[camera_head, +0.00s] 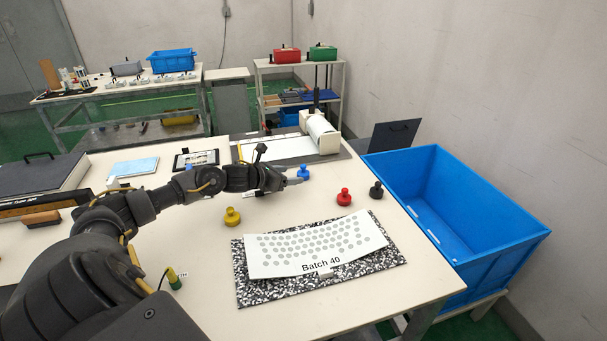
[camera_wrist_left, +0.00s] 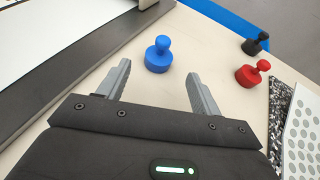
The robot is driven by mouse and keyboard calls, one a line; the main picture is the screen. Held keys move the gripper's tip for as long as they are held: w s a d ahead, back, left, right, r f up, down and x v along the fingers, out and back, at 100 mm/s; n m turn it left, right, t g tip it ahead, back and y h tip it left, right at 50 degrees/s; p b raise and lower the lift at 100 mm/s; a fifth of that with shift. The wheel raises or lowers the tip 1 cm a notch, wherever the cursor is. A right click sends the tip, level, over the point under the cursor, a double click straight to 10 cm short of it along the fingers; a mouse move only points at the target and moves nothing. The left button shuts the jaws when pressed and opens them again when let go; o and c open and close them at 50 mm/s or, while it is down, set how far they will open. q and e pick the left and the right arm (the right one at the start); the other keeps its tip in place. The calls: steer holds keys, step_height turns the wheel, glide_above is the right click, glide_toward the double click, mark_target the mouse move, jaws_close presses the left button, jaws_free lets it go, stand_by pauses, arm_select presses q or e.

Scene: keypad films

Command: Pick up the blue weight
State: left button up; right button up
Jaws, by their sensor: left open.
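The blue weight (camera_head: 303,173) stands upright on the white table, just beyond the fingertips of my left gripper (camera_head: 294,180) in the head view. In the left wrist view the blue weight (camera_wrist_left: 158,55) has a round base and a knob on top. It sits ahead of the open fingers of my left gripper (camera_wrist_left: 160,82), nearer the left finger, and neither finger visibly touches it. My right gripper is not in view.
A red weight (camera_head: 344,197) and a black weight (camera_head: 376,190) stand to the right, a yellow one (camera_head: 232,217) to the left. A keypad film (camera_head: 315,247) lies on a speckled mat (camera_head: 250,291). A blue crate (camera_head: 487,222) is at right; a roller device (camera_head: 320,134) stands behind.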

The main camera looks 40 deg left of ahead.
mark_target(301, 173)
arm_select(q)
steer(key=shift+p+x, duration=0.55)
steer(key=shift+x, duration=2.3)
steer(key=shift+a, duration=0.1)
steer(key=shift+c, duration=0.5)
steer(key=shift+r, duration=0.1)
steer(key=c, duration=1.1)
steer(key=shift+c, duration=0.2)
